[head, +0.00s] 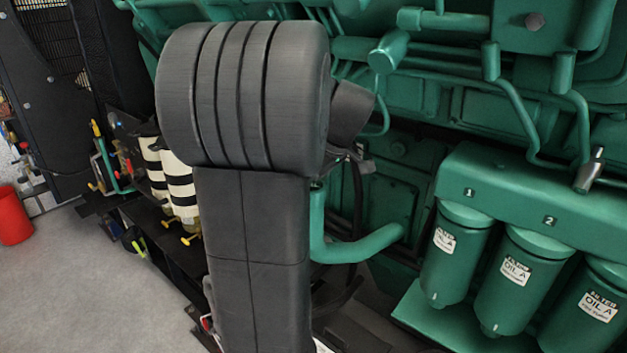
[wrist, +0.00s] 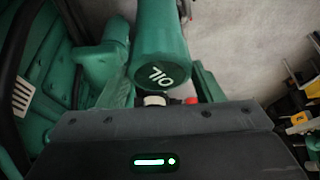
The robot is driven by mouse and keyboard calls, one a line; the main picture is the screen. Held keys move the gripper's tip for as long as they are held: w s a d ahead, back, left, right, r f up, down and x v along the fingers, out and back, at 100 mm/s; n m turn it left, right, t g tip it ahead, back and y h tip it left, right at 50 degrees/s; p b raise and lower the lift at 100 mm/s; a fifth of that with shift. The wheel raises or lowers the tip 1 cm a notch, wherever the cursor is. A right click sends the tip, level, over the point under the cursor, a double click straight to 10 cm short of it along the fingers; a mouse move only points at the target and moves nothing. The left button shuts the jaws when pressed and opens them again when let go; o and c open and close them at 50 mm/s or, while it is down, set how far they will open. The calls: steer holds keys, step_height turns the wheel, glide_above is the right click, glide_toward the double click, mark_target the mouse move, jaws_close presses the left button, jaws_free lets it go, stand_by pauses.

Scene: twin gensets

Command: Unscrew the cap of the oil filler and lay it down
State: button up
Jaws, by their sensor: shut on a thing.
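My gripper (wrist: 160,118) shows as a dark housing across the bottom of the wrist view, with its fingertips hidden beyond the edge. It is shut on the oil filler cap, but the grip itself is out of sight. A dark round face marked OIL (wrist: 160,75) is just past the housing, its letters upside down. A green pipe (wrist: 158,28) runs from it. In the head view the green curved filler pipe (head: 352,248) rises behind my arm, which hides its upper end, the cap and most of my gripper.
Green oil filters (head: 516,275) hang under a numbered housing at the right. Engine pipes (head: 515,105) run above them. Black-and-white striped canisters (head: 180,185) stand on a rack at the left. A red bucket (head: 13,215) stands on the open grey floor.

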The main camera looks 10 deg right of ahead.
steer(key=shift+w+r+n, duration=0.1)
steer(key=shift+r+n, duration=0.05)
steer(key=shift+n, duration=0.65)
steer(key=shift+g+y, duration=0.3)
steer(key=n, duration=0.2)
steer(key=n+g+p, duration=0.1)
steer(key=n, duration=0.1)
steer(key=shift+w+d+n+g+y, duration=0.1)
steer(key=shift+w+n+g+y, duration=0.05)
steer(key=shift+n+g+y, duration=0.2)
steer(key=o, duration=1.1)
steer(key=shift+c, duration=0.5)
steer(key=shift+s+f+m+t+b, duration=0.1)
steer(key=shift+f+m+t+b, duration=0.15)
steer(key=shift+m, duration=0.4)
steer(key=shift+s+f+m+t+b, duration=0.15)
steer(key=shift+m+t, duration=0.15)
steer(key=shift+m, duration=0.3)
steer(key=m+t+h+b, duration=0.1)
steer(key=m, duration=0.3)
steer(key=shift+r, duration=0.1)
steer(key=m, duration=0.1)
steer(key=m+t+h, duration=0.1)
steer(key=m, duration=0.1)
steer(key=shift+s+a+r, duration=0.1)
steer(key=shift+a, duration=0.1)
